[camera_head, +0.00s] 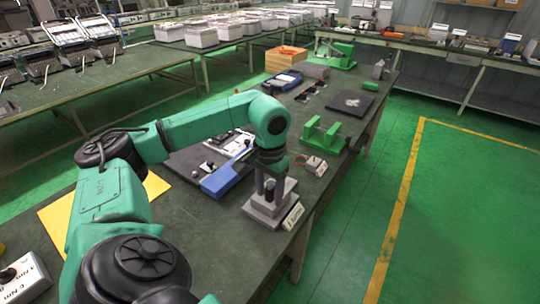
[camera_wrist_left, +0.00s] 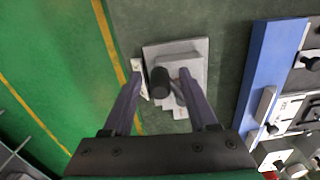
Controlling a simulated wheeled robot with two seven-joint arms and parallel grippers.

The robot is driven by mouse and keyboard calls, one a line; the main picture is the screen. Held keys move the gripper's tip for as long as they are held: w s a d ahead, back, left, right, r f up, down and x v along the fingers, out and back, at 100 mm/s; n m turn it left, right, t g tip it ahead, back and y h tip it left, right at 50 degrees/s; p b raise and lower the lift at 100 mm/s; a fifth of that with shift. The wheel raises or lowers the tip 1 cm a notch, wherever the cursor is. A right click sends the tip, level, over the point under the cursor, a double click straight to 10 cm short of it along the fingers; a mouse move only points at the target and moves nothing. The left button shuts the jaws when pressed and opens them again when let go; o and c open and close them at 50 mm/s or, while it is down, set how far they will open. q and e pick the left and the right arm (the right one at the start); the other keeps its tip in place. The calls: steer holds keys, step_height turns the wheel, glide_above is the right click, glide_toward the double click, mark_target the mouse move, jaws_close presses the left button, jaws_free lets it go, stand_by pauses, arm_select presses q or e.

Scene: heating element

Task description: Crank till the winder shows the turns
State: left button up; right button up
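The winder, a grey stepped block (camera_head: 264,212), stands near the right edge of the green table. A small pale label plate (camera_head: 293,217) is on its side; I cannot read turns on it. In the left wrist view the winder (camera_wrist_left: 193,52) carries an upright black crank knob (camera_wrist_left: 160,82). My left gripper (camera_head: 268,186) points down over the winder. In the left wrist view its two fingers (camera_wrist_left: 160,73) are apart, one on each side of the knob, with gaps showing. The arm hides part of the winder in the head view. My right gripper is not in view.
A blue-edged fixture (camera_head: 228,178) lies just left of the winder. A small pale block (camera_head: 315,165) and a green bracket (camera_head: 325,135) stand behind it. A labelled box (camera_head: 22,278) is at the lower left. Green floor (camera_head: 470,190) is clear to the right.

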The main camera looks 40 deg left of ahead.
mark_target(270, 186)
arm_select(q)
steer(key=shift+w+r, duration=0.1)
steer(key=shift+r, duration=0.45)
step_height(270, 186, up, 9)
steer(key=shift+f, duration=0.1)
step_height(270, 186, up, 5)
steer(key=p, duration=0.4)
steer(key=shift+p, duration=0.3)
steer(key=shift+f, duration=0.15)
